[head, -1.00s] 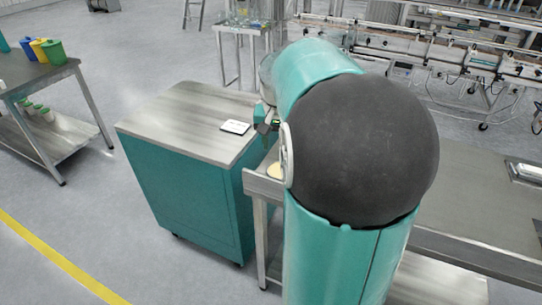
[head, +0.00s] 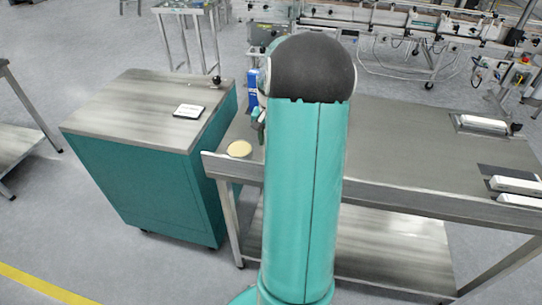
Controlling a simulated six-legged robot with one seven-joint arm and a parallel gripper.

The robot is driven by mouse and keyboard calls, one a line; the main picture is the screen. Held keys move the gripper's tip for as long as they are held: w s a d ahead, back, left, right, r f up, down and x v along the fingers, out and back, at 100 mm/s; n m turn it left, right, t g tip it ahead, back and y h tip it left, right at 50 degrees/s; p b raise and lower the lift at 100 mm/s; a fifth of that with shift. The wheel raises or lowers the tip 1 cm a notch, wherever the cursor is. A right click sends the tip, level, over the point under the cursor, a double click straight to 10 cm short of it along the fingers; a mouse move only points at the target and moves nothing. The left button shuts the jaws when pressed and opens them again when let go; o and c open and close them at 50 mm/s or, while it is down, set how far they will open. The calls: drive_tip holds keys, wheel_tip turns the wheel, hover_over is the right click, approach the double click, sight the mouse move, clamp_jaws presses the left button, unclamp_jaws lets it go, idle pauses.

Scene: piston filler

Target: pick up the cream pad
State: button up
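The cream pad (head: 239,149) is a small round disc lying flat near the left front corner of the steel table (head: 400,150). My arm stands upright in front of the table and hides part of it. Only a small part of my gripper (head: 259,125) shows at the left edge of the arm, to the right of the pad and apart from it. I cannot see whether its fingers are open or shut.
A teal cabinet (head: 150,180) with a steel top stands left of the table, with a small white device (head: 188,111) on it. A blue object (head: 253,87) stands behind the pad. Several white boxes (head: 515,185) lie at the table's right. The table's middle right is bare.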

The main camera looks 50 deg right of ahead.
wheel_tip(320, 180, down, 5)
drive_tip(key=shift+d+f, duration=0.1)
drive_tip(key=c, duration=0.6)
drive_tip(key=shift+w+r, duration=0.1)
drive_tip(key=shift+r, duration=0.6)
wheel_tip(320, 180, up, 2)
drive_tip(key=shift+r, duration=0.15)
drive_tip(key=s+r, duration=0.3)
drive_tip(key=s, duration=0.1)
drive_tip(key=s+a+r, duration=0.1)
drive_tip(key=s+r, duration=0.2)
drive_tip(key=s, duration=0.2)
drive_tip(key=s+a+r, duration=0.1)
drive_tip(key=s+r, duration=0.2)
drive_tip(key=s, duration=0.2)
drive_tip(key=shift+a+r, duration=0.2)
drive_tip(key=shift+a, duration=0.05)
